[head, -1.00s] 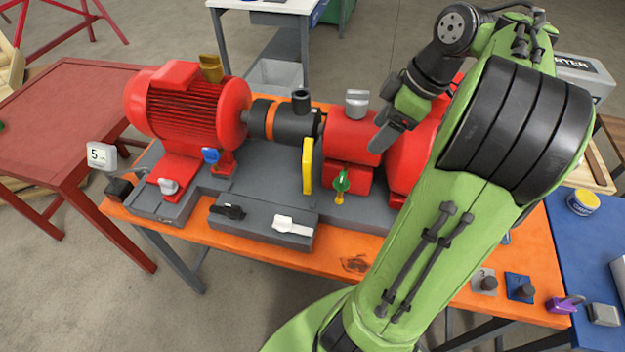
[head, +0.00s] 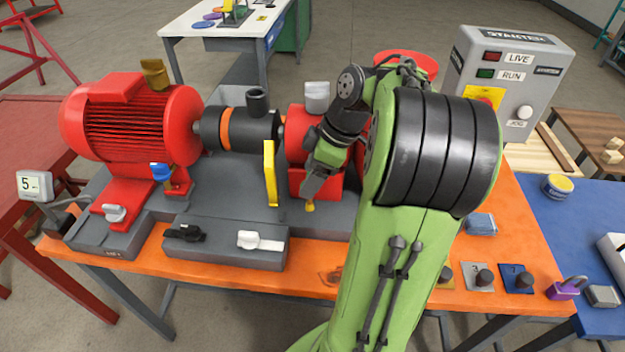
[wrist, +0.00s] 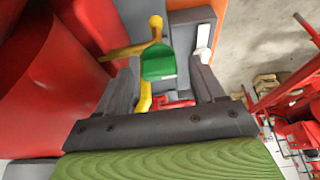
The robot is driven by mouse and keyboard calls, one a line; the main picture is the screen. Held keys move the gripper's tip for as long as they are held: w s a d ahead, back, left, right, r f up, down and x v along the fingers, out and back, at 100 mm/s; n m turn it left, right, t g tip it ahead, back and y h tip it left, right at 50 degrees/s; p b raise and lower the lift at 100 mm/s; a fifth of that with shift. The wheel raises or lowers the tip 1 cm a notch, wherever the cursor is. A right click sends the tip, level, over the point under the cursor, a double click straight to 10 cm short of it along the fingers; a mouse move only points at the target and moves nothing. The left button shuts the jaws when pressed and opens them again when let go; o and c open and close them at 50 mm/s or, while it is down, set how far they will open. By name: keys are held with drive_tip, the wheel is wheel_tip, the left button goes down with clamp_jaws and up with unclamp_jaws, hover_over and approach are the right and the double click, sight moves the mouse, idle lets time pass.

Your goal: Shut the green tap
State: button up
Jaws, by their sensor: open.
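The green tap handle (wrist: 158,62) shows in the wrist view, in the gap between my two fingers. It joins a yellow tap body (wrist: 127,50), part of which runs left toward a red housing. In the head view my gripper hides the green handle; only the tap's yellow lower end (head: 310,206) shows below the fingers. My gripper (head: 309,188) is open and points down in front of the red pump; its fingers also show in the wrist view (wrist: 163,72), one on each side of the handle. I cannot tell whether either finger touches it.
A tall yellow plate (head: 270,172) stands just left of my gripper. A grey box with a black switch (head: 185,233) and a white switch (head: 250,240) lies at the front left. The red motor (head: 130,120) is further left. A control box (head: 505,85) stands at the back right.

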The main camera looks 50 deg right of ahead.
drive_tip(key=c, duration=1.1)
drive_tip(key=shift+o, duration=0.2)
drive_tip(key=shift+m, duration=0.4)
drive_tip(key=m, duration=0.1)
drive_tip(key=m+h, duration=0.1)
drive_tip(key=m, duration=0.1)
drive_tip(key=shift+a+m+t, duration=0.2)
drive_tip(key=shift+m+t, duration=0.1)
drive_tip(key=m+h, duration=0.2)
drive_tip(key=m, duration=0.2)
drive_tip(key=shift+a+m+b, duration=0.1)
drive_tip(key=shift+m+b, duration=0.2)
drive_tip(key=shift+b, duration=0.05)
drive_tip(key=m+h, duration=0.1)
drive_tip(key=m, duration=0.3)
drive_tip(key=shift+a+h, duration=0.1)
drive_tip(key=shift+h, duration=0.3)
drive_tip(key=shift+w+m+g+h, duration=0.1)
drive_tip(key=shift+m+g+h, duration=0.25)
drive_tip(key=shift+m, duration=0.9)
drive_tip(key=shift+m+g+h, duration=0.35)
drive_tip(key=shift+m, duration=0.9)
